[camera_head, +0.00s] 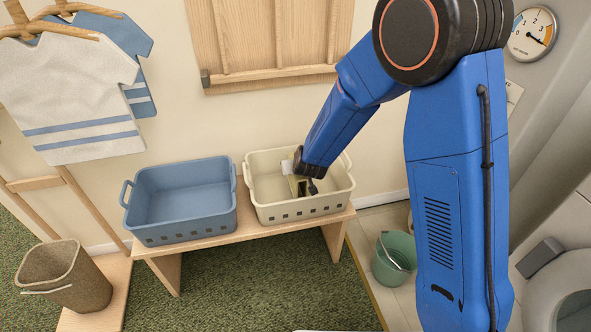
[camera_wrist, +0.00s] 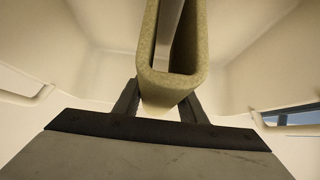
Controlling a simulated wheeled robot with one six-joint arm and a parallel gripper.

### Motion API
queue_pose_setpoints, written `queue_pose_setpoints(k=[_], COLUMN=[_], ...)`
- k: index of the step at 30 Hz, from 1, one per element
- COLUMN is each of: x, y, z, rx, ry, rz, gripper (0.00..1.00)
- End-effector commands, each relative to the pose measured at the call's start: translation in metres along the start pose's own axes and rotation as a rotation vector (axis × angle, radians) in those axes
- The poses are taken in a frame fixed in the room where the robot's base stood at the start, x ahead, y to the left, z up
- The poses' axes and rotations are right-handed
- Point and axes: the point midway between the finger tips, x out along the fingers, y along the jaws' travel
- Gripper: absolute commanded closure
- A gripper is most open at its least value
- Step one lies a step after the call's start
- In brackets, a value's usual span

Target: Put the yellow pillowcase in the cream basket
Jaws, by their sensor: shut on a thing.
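The cream basket (camera_head: 285,212) stands on the right half of a low wooden bench, with its open top up. My gripper (camera_head: 303,187) reaches down inside it from above. In the wrist view my gripper (camera_wrist: 160,104) is shut on the yellow pillowcase (camera_wrist: 175,82), which shows as a dull yellow folded loop between the fingers. The pale basket walls (camera_wrist: 85,50) surround it there. In the head view only a small yellowish part of the pillowcase shows beside the gripper. Whether it touches the basket floor cannot be told.
An empty blue basket (camera_head: 184,240) stands on the bench (camera_head: 250,238) just left of the cream one. A brown bin (camera_head: 70,280) is at lower left, and shirts (camera_head: 65,85) hang above it. A green bucket (camera_head: 393,262) stands on the floor to the right.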

Motion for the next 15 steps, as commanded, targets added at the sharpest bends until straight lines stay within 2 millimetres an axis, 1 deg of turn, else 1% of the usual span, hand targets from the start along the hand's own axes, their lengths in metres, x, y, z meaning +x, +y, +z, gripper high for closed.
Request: queue_pose_setpoints(k=[3, 15], x=[0.0045, 0.0072], y=[-0.0002, -0.0001], z=[0.0044, 0.0072], rx=[0.000, 0.000], ry=[0.001, 0.000], rz=[-0.001, 0.000], gripper=[0.87, 0.87])
